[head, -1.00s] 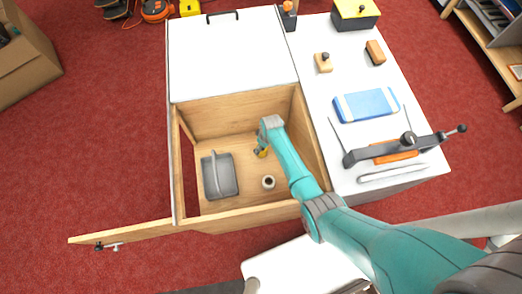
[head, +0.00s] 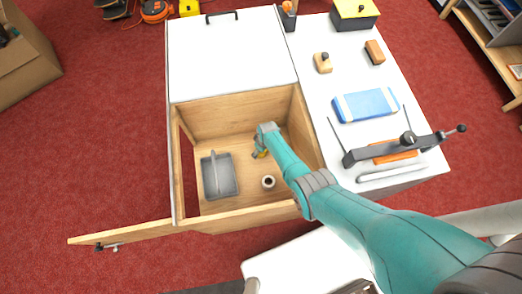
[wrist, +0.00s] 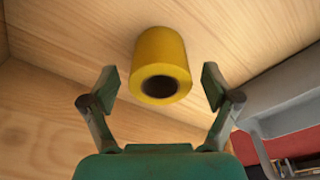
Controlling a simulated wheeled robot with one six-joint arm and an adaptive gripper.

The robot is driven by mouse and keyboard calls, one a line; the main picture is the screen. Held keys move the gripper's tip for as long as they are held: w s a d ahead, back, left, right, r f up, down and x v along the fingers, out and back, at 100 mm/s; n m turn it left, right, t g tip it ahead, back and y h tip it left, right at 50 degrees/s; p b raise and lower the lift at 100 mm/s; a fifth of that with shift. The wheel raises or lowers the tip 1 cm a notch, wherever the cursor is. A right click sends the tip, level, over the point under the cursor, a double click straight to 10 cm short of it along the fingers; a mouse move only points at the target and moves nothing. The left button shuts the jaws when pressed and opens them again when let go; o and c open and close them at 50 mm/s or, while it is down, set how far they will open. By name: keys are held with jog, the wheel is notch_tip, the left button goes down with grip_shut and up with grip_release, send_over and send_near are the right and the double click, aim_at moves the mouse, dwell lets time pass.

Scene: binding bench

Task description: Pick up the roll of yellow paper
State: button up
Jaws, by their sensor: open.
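The roll of yellow paper (wrist: 160,48) shows in the wrist view, with its round end and dark hollow core facing the camera. It rests on a pale wood surface. My gripper (wrist: 160,86) is open, one finger on each side of the roll's near end, with gaps on both sides; it holds nothing. In the head view, only a small yellow patch of the roll (head: 263,154) shows beside my gripper (head: 259,153) inside the open wooden cabinet (head: 222,118); my arm hides much of that area.
A grey caddy with a handle (head: 229,184) stands left in the cabinet. A small pale roll with a dark hole (head: 268,182) stands near the front. The cabinet door (head: 125,232) is swung open to the left. The white bench top (head: 320,100) holds tools on the right.

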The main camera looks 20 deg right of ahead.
jog(key=c, duration=1.2)
jog(key=shift+r, duration=0.15)
jog(key=shift+c, duration=0.2)
